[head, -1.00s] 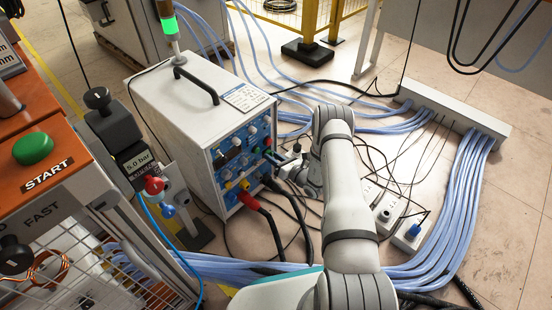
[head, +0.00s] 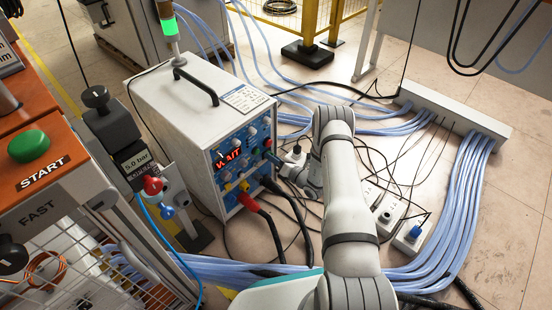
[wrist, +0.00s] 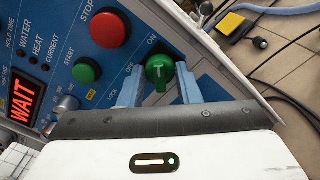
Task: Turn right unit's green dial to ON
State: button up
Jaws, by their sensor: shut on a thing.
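The white heater unit (head: 165,110) stands on the floor with its blue control panel facing right. In the wrist view the green dial (wrist: 159,70) sits between my two fingers. Its pale mark points roughly up, toward the ON label (wrist: 152,40); the OFF label (wrist: 129,68) is to the left. My gripper (wrist: 158,88) is shut on the dial, one blue-grey finger at each side. In the head view my gripper (head: 279,160) is at the panel's right edge and the dial is hard to make out. The red WAIT display (head: 229,158) is lit; it also shows in the wrist view (wrist: 22,99).
A red STOP button (wrist: 110,28) and a green START button (wrist: 86,70) are left of the dial. Thick cables with a red plug (head: 248,201) leave the lower panel. Blue hoses (head: 420,250) and black cords lie around my arm. An orange START console (head: 50,160) stands at left.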

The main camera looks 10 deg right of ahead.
jog(key=shift+w+d+r, duration=0.2)
jog(key=o, duration=0.7)
jog(key=shift+o, duration=1.3)
jog(key=shift+s+a+f, duration=0.1)
jog(key=shift+f, duration=0.05)
jog(key=shift+s, duration=0.15)
jog(key=p+v, duration=0.2)
jog(key=v, duration=0.5)
jog(key=shift+s+d+p, duration=0.2)
jog(key=shift+d+p, duration=0.05)
jog(key=shift+p, duration=0.1)
